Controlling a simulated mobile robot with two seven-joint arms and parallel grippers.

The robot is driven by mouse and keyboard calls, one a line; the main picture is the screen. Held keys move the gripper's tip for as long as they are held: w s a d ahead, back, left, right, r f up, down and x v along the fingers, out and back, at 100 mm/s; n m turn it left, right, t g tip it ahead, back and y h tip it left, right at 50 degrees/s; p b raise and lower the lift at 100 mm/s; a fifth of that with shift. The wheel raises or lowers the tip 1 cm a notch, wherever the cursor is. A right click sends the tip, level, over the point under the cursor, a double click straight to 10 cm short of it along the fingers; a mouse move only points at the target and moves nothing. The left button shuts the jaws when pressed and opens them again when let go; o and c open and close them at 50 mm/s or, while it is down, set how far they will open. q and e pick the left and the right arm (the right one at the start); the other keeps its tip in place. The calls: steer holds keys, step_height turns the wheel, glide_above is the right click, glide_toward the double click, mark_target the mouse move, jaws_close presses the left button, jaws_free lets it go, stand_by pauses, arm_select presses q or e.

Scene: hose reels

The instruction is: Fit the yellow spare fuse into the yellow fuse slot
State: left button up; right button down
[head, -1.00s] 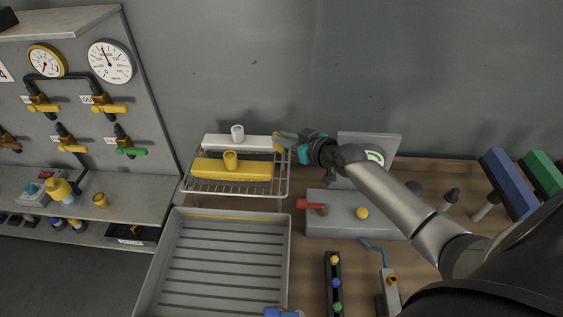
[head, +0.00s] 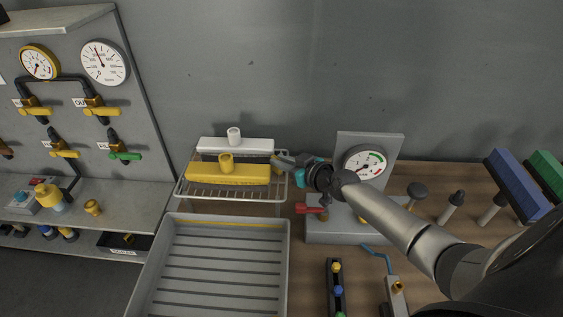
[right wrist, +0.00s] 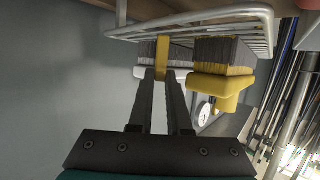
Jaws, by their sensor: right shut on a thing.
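My right gripper (head: 281,161) is at the right end of the wire rack, beside the white and yellow brushes. It is shut on a small yellow piece (head: 278,167), which shows as a yellow bar (right wrist: 162,52) between the fingertips (right wrist: 161,74) in the right wrist view. I cannot tell whether this piece is the spare fuse. A small yellow part (head: 128,239) sits in a black labelled tray (head: 112,245) under the panel shelf. Several blue and yellow fuse-like parts (head: 68,234) stand left of the tray. I cannot make out the yellow slot. My left gripper is not in view.
The wire rack (head: 228,194) carries a yellow brush (head: 228,174) and a white brush (head: 232,146). A grey ribbed basin (head: 215,270) is in front of it. A gauge stand (head: 368,145) and grey box (head: 350,235) lie right. A yellow cup-like part (head: 92,207) stands on the shelf.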

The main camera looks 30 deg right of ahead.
steer(key=shift+f, duration=0.2)
steer(key=c, duration=1.1)
jaws_free()
steer(key=shift+c, duration=0.2)
steer(key=shift+r, duration=0.15)
